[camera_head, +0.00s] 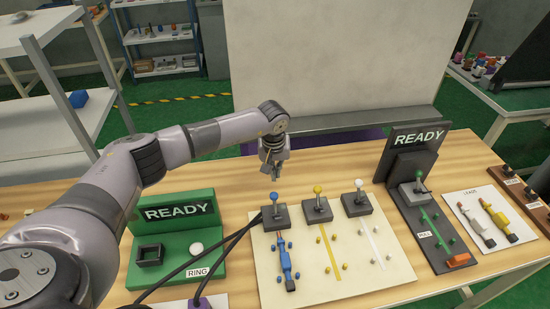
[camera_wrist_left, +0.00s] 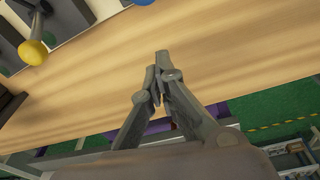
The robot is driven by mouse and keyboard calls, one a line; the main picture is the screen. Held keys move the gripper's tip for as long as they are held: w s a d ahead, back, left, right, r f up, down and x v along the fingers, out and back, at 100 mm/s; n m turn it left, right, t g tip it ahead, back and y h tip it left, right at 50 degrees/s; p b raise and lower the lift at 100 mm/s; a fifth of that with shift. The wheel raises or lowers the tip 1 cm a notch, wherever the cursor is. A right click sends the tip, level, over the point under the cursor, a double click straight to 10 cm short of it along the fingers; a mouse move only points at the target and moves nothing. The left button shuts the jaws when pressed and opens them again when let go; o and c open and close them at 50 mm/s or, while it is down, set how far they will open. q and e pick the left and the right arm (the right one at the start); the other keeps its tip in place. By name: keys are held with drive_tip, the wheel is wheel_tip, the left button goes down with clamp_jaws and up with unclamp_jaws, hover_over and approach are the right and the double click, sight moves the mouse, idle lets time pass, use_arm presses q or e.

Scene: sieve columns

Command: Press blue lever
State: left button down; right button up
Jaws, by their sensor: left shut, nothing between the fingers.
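The blue lever (camera_head: 273,197) has a blue ball knob and stands on a dark square base on a cream board (camera_head: 257,262). Its knob also shows, cut off, at the top edge of the left wrist view (camera_wrist_left: 142,2). My left gripper (camera_head: 275,175) points down just beyond the blue knob, on its far side, with a small gap between them in the picture. In the left wrist view its fingertips (camera_wrist_left: 160,68) are together and empty, over bare wood. My right gripper is not in view.
A yellow lever (camera_head: 317,190) and a white lever (camera_head: 359,185) stand right of the blue one on the same board. A green READY panel (camera_head: 177,240) is at left, a dark READY panel (camera_head: 417,140) at right. Dark cables lie left of the board.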

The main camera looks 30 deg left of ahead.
sight(276, 209)
use_arm(q)
drive_tip(key=s+p, duration=0.1)
drive_tip(key=s+d+p, duration=0.1)
drive_tip(key=s+p, duration=0.1)
drive_tip(key=shift+s+d+f, duration=0.2)
drive_tip(key=shift+d+f, duration=0.05)
drive_tip(key=shift+d, duration=0.1)
